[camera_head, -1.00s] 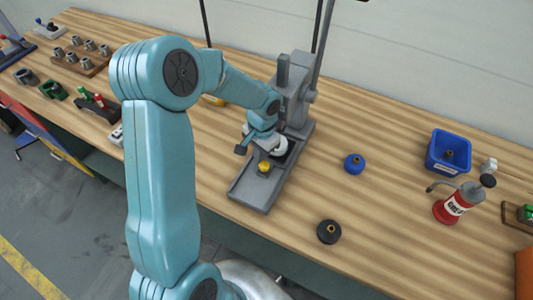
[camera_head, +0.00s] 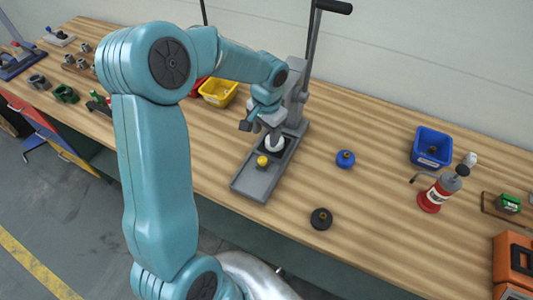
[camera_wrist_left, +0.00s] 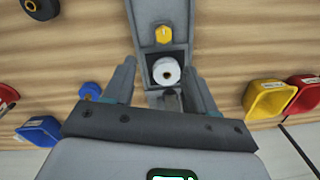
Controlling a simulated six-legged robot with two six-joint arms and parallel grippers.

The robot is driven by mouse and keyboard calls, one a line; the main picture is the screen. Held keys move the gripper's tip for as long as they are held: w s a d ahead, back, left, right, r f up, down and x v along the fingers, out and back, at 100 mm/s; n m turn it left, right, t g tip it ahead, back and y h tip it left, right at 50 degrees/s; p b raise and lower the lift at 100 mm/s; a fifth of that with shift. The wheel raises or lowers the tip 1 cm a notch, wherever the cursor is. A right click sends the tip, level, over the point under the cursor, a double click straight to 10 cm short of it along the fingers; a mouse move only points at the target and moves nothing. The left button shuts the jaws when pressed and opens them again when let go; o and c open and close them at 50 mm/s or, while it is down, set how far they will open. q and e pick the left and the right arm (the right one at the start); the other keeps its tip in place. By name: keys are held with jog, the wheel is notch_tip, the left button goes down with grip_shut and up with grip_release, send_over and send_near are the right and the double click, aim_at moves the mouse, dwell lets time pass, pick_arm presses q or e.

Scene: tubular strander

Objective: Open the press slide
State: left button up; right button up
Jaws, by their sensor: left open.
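The press (camera_head: 296,100) is a grey machine on the wooden bench, with a tall lever. Its long grey slide tray (camera_head: 254,180) points toward the front edge. My left gripper (camera_head: 258,123) is open above the rear of the tray. In the wrist view its fingers (camera_wrist_left: 163,82) stand apart on either side of the tray. I cannot tell whether they touch it.
A yellow bin (camera_head: 218,92) is behind my left arm. A blue knob (camera_head: 345,159) and a black knob (camera_head: 321,218) stand right of the press. Bench between is clear.

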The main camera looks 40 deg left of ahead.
pick_arm(q)
notch_tip(320, 180, up, 6)
jog(key=w+a, duration=0.1)
jog(key=a, duration=0.1)
jog(key=shift+a, duration=0.25)
pick_arm(e)
jog(key=shift+w+a+f, duration=0.15)
jog(key=shift+w+a, duration=0.15)
jog(key=shift+a, duration=0.25)
jog(key=shift+w+a+f, duration=0.1)
jog(key=shift+w+a, duration=0.2)
jog(key=shift+a, duration=0.2)
pick_arm(q)
jog(key=shift+r, duration=0.1)
jog(key=shift+d+r, duration=0.1)
jog(key=shift+d, duration=0.05)
pick_arm(e)
jog(key=shift+d, duration=0.1)
